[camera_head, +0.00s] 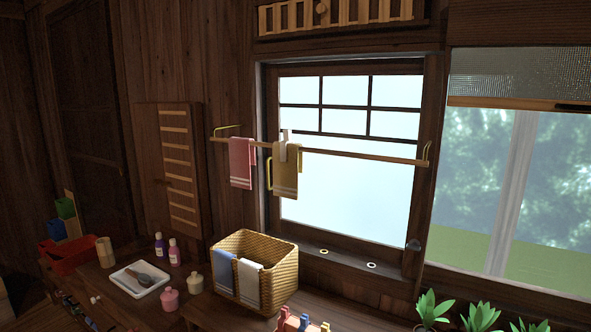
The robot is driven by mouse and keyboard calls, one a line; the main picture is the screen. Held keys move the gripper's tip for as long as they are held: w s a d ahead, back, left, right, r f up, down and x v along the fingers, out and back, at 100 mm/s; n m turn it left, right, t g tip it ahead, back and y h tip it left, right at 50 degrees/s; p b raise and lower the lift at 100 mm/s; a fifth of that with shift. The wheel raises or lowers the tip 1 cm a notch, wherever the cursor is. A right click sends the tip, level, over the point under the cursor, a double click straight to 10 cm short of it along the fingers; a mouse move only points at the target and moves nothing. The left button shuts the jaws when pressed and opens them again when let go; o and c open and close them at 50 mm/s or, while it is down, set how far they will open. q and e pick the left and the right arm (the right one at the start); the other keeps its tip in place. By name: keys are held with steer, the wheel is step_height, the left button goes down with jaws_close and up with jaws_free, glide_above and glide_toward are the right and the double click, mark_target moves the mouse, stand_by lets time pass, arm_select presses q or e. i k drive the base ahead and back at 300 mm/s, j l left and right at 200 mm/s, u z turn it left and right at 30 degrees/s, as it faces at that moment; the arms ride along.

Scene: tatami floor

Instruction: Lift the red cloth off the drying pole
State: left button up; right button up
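The red cloth (241,160), pinkish red with pale stripes near its lower edge, hangs folded over the left part of the wooden drying pole (350,155). A tan cloth (285,178) with pale stripes hangs just right of it, with a small gap between them. A pale clip-like piece (284,146) sits at the top of the tan cloth. The pole runs across the front of the window, with a yellow-green hook (227,128) at its left end and another (428,151) at its right. Neither of my grippers is in view.
A wicker basket (276,257) with blue and white cloths over its front stands below the pole. A white tray (142,279), bottles (174,252) and small pink and cream jars stand to its left. Green plants (480,316) line the lower right. Space around the pole looks clear.

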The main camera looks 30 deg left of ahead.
mark_target(242, 155)
steer(key=i+j+z, duration=0.15)
steer(key=j, duration=0.6)
steer(key=j+z, duration=0.2)
steer(key=j, duration=0.55)
